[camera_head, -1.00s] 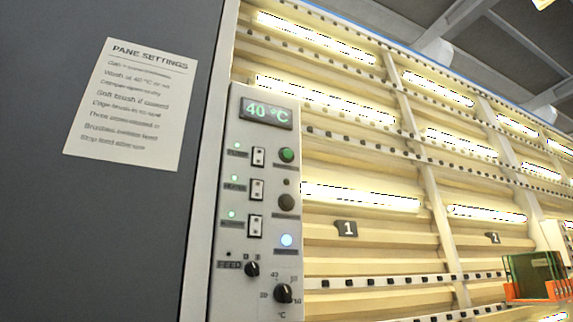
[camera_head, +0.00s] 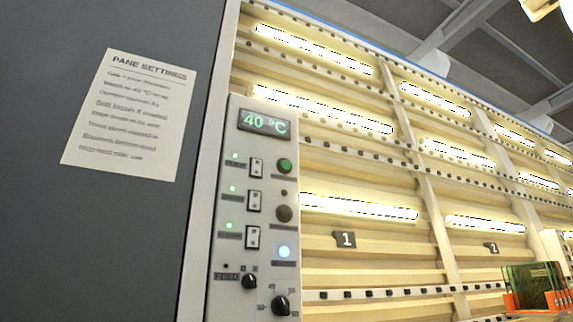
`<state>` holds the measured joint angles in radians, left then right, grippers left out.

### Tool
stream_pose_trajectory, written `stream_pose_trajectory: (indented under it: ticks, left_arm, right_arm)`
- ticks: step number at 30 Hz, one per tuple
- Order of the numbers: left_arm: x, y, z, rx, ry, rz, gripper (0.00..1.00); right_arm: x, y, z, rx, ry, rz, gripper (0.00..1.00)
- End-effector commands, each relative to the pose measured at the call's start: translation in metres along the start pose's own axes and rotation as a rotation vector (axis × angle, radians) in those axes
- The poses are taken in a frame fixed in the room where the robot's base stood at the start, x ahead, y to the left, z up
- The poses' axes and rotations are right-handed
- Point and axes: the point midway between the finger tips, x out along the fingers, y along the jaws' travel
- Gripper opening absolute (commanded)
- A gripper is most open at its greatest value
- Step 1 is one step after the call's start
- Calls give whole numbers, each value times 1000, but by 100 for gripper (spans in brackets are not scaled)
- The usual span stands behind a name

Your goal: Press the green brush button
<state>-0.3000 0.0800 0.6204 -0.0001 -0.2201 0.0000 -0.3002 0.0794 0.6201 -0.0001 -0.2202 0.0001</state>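The control panel (camera_head: 247,255) stands upright left of centre in the head view. A round green button (camera_head: 284,166) sits on its upper right side, below the display (camera_head: 264,123) reading 40 °C. Below the green button are a small dark dot, a dark round button (camera_head: 283,213) and a lit bluish-white round button (camera_head: 284,252). Three rocker switches (camera_head: 254,201) form a column, each with a lit green lamp to its left. Two black knobs (camera_head: 280,305) are at the bottom. The small labels are too blurred to read. Neither gripper shows.
A paper headed PANE SETTINGS (camera_head: 130,115) hangs on the dark grey wall (camera_head: 60,240) at left. Lit washer bays with plates 1 (camera_head: 344,239) and 2 (camera_head: 491,248) extend right. A green pane (camera_head: 530,285) stands in an orange holder (camera_head: 510,304) at lower right.

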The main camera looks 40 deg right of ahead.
Motion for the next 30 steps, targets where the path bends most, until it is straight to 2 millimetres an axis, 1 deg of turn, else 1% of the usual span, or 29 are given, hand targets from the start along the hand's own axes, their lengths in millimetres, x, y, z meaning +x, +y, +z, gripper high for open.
stream_pose_trajectory:
  ticks: [1, 9, 10, 11, 30]
  left_arm:
    - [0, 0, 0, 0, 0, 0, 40]
    - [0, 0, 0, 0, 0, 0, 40]
    - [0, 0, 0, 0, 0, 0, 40]
    - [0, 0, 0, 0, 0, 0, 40]
    - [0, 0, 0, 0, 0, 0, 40]
  right_arm:
    - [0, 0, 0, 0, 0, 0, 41]
    - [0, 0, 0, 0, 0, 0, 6]
    - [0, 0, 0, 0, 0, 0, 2]
    - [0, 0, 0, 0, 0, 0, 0]
    - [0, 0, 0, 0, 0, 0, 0]
